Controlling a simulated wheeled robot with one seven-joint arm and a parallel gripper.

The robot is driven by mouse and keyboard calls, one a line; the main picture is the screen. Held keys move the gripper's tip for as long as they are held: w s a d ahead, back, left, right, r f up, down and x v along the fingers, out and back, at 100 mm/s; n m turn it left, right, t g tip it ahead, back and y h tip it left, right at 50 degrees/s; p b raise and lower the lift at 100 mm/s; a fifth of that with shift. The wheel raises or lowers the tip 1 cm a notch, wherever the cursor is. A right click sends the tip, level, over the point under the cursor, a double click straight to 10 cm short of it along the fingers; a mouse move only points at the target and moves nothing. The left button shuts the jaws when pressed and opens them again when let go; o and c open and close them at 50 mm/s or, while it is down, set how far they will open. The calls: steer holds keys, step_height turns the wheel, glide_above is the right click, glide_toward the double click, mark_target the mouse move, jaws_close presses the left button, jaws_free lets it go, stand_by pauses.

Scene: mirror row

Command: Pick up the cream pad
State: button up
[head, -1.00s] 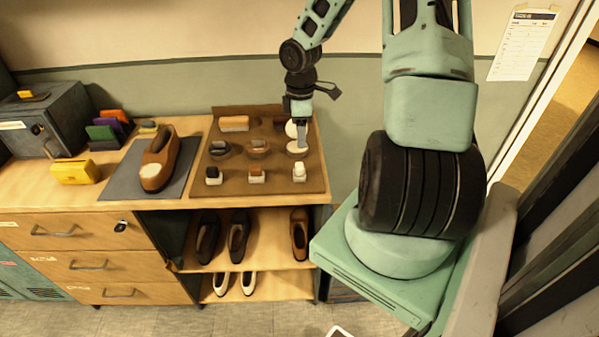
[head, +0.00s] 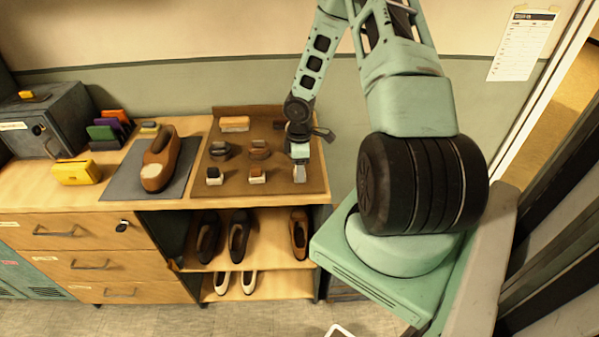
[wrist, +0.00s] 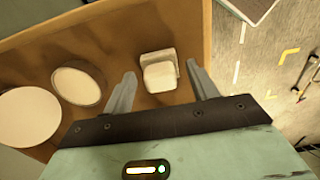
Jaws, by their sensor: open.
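The cream pad (wrist: 159,75) is a small pale block with a raised part, on the brown board (head: 216,186) near its front right corner. In the wrist view it appears between the tips of my gripper (wrist: 160,69), with clear gaps on both sides. My gripper is open and holds nothing. In the head view my gripper (head: 299,178) points down over that corner and hides the pad. I cannot tell how far the fingertips are above the board.
A round cream-topped tin (wrist: 78,84) and a pale disc (wrist: 28,118) lie left of the pad in the wrist view. Several other pads and brushes share the board. A brown shoe (head: 160,160) stands on a grey mat (head: 118,188) to the left. The board's edge is close to the pad.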

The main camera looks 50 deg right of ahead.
steer(key=c, duration=1.1)
step_height(320, 180, up, 10)
steer(key=shift+o, duration=1.4)
steer(key=shift+c, duration=0.8)
